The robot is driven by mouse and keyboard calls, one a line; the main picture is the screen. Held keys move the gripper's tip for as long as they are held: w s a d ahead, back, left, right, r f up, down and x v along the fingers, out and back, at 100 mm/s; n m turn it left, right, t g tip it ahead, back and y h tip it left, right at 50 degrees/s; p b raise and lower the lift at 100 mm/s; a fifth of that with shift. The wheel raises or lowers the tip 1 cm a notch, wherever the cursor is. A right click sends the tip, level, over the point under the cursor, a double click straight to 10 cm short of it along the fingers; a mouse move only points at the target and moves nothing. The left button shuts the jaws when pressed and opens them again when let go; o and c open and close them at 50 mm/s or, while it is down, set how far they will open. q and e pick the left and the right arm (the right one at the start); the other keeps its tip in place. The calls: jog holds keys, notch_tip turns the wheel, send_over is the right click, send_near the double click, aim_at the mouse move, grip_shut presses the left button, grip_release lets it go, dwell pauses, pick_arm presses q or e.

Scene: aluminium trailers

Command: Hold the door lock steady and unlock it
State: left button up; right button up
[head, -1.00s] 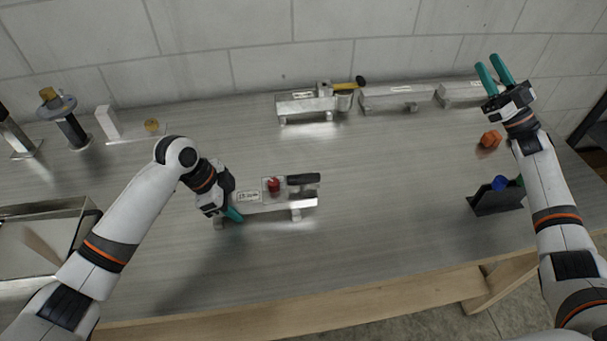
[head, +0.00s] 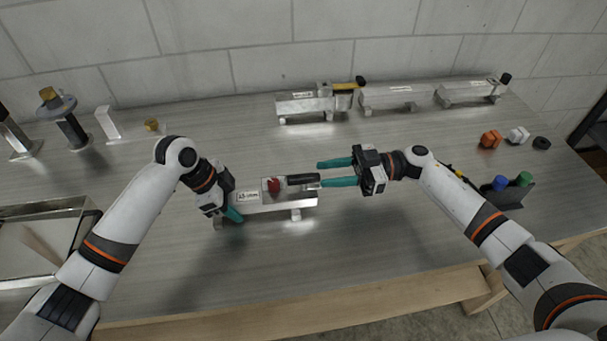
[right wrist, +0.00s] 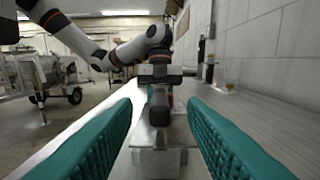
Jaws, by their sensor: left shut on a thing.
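The door lock (head: 262,206) is a silver bar-shaped fixture with a label, a red knob (head: 274,185) and a black handle (head: 302,179) at its right end. It stands on the table in the middle of the head view. My left gripper (head: 232,212) is shut on the lock's left end. My right gripper (head: 337,173) is open, its teal fingers pointing left on either side of the handle's right end. In the right wrist view, the black handle (right wrist: 159,108) lies between the open fingers, with a gap to each; the fingers do not appear to touch it.
Other silver fixtures (head: 305,104) stand along the back by the wall. Orange (head: 490,139), white (head: 518,134) and black pieces lie at the right, near a dark holder (head: 506,196) with blue and green knobs. A metal tray (head: 45,235) sits at the left. The front middle is clear.

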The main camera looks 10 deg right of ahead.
aim_at(303, 176)
jog(key=a, duration=0.6)
jog(key=shift+w+a, duration=0.1)
jog(key=shift+a, duration=0.05)
grip_shut()
